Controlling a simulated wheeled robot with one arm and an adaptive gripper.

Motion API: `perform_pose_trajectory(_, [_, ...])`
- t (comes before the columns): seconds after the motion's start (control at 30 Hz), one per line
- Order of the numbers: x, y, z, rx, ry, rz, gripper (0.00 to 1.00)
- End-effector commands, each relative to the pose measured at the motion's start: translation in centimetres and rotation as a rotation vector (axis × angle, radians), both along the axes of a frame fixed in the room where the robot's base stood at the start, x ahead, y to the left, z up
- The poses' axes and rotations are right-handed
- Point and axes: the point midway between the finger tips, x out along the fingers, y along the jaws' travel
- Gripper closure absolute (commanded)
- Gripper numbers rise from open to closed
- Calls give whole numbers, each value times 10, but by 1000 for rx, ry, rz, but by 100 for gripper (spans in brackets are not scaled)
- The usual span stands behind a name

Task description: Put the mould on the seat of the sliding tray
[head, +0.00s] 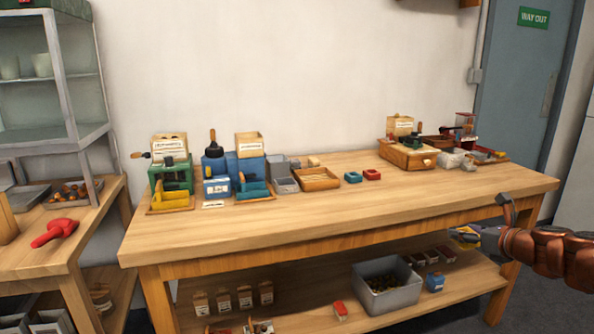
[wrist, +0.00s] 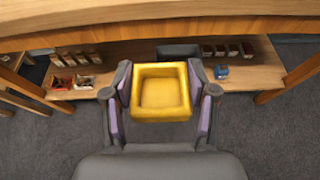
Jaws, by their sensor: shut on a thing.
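My gripper (wrist: 160,115) is shut on a yellow square mould (wrist: 162,93), a hollow block with a raised rim, held between its two purple-padded fingers. In the head view my gripper (head: 468,238) is at the right, in front of the workbench and below its top, with a bit of yellow showing at its tip. Two similar small moulds, a teal one (head: 353,177) and a red one (head: 372,174), lie on the bench top. I cannot tell which part on the bench is the sliding tray; its seat is not distinguishable.
The workbench (head: 300,215) carries a green press (head: 170,178) and a blue machine (head: 237,167) at the left, and a wooden box (head: 408,156) at the right. Its front top is clear. A grey bin (head: 388,294) stands on the lower shelf.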

Motion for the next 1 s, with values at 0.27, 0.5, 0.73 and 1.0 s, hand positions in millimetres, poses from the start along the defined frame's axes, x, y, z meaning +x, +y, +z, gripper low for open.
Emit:
perform_pose_trajectory(0.27, [36,118,-20,10,2,38,79])
perform_pose_trajectory(0.5, [41,211,-33,0,12,67,79])
perform_pose_trajectory(0.73, [35,267,-39,-15,18,87,79])
perform_pose_trajectory(1.0, [33,281,-18,-21,20,89,79])
